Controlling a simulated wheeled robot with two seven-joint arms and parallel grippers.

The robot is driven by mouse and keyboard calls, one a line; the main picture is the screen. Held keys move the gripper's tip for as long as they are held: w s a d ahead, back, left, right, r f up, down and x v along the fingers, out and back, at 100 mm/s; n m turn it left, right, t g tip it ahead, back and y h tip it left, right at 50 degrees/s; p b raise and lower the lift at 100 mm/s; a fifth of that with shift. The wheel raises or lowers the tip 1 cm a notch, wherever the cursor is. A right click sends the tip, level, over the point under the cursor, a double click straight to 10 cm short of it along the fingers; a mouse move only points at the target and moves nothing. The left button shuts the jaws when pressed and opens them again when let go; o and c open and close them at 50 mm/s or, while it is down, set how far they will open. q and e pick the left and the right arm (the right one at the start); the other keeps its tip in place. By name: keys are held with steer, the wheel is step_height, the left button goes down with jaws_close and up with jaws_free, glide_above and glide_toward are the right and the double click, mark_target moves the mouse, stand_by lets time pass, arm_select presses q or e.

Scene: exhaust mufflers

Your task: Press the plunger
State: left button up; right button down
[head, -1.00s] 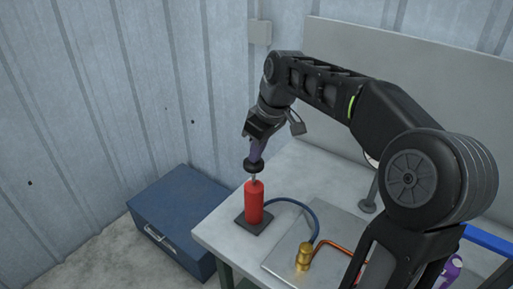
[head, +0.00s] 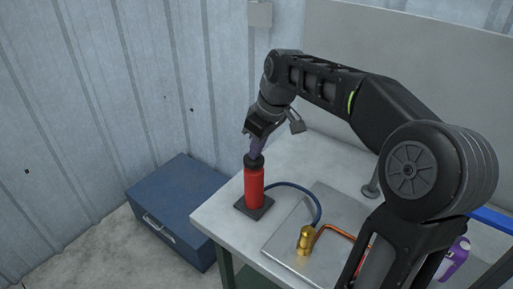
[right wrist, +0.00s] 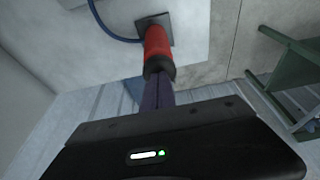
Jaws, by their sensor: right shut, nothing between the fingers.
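The red pump cylinder (head: 253,187) stands upright on a dark square base (head: 254,207) near the table's left corner. Its black plunger knob (head: 254,161) sits down against the cylinder top, with no rod showing between them. My right gripper (head: 256,151) is shut and empty, pointing down with its purple-grey fingertips on top of the knob. In the right wrist view the shut fingers (right wrist: 153,98) reach to the black knob (right wrist: 160,69), and the red cylinder (right wrist: 157,44) lies beyond it.
A blue hose (head: 314,200) runs from the pump to a brass fitting (head: 305,241) on a metal plate (head: 283,241). An orange pipe (head: 340,232) leaves the fitting. A blue toolbox (head: 178,205) stands on the floor left of the table.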

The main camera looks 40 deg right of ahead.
step_height(320, 180, up, 5)
steer(key=p, duration=0.4)
steer(key=shift+s+d+r+b, duration=0.2)
steer(key=shift+s+r+b, duration=0.2)
steer(key=shift+b, duration=0.25)
step_height(320, 180, up, 7)
glide_above(259, 159)
steer(key=s, duration=0.2)
steer(key=shift+d+r+p, duration=0.2)
steer(key=shift+r+p, duration=0.2)
steer(key=shift+p, duration=0.05)
